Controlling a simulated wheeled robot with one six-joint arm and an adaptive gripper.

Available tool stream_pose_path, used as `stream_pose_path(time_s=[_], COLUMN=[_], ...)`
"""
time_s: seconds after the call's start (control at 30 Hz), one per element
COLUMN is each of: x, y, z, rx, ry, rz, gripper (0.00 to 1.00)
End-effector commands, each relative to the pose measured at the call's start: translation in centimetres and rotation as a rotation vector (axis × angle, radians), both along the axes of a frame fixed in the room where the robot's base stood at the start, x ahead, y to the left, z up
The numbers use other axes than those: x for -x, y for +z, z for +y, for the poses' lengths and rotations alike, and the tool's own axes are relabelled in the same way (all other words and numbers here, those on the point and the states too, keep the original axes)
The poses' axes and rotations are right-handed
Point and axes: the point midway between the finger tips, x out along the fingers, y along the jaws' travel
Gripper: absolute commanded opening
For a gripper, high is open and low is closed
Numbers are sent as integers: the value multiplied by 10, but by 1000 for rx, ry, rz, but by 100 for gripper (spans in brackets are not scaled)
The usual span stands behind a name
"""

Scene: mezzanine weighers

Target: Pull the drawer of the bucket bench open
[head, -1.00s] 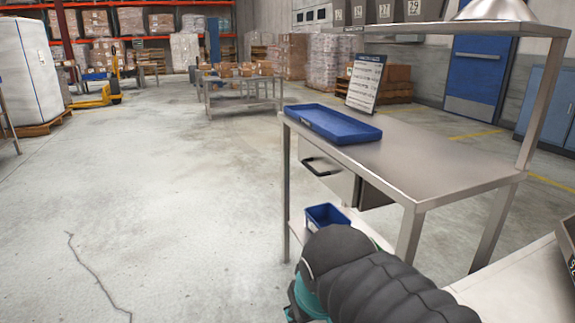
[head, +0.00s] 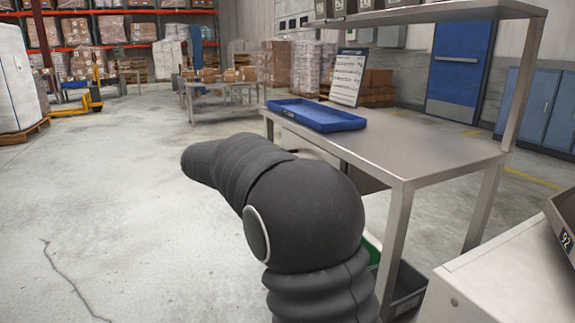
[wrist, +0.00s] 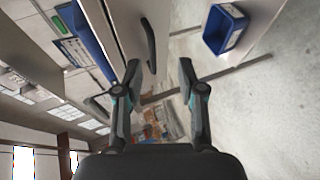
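The bucket bench (head: 425,155) is a steel table to the right in the head view, with an upper shelf. Its drawer front (wrist: 125,28) shows pale in the wrist view, with a dark bar handle (wrist: 151,45). In the head view my arm hides the handle and most of the drawer. My gripper (wrist: 160,70) is open, its fingers apart and empty. The handle's lower end appears between the fingertips, nearer the left one; I cannot tell how far ahead it is. I cannot tell whether the drawer is fully shut. My gripper is hidden in the head view.
A blue tray (head: 316,116) and a sign (head: 348,78) stand on the bench top. A blue bin (wrist: 225,30) is beside the drawer in the wrist view. A pale counter (head: 480,285) is at right front. The floor left of the bench is clear.

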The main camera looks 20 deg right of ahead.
Motion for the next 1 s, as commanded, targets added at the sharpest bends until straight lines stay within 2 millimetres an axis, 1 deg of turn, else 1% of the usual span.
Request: stream_pose_path(time_s=[0.03, 0.1, 0.2, 0.33, 0.43, 0.57, 0.8, 1.0], x=[-16, -32, -48, -57, -61, -67, -86, -100], y=[-6, -6, -7, -6, -7, -11, -19, -25], z=[2, 5, 8, 8, 2, -15, -56, -86], rx=[40, 90, 138, 167, 171, 169, 169, 168], ry=[5, 10, 18, 21, 19, 18, 18, 19], rz=[-6, -19, -31, -41, -42, -41, -41, -40], gripper=[39, 39, 39, 39, 39, 39, 39, 39])
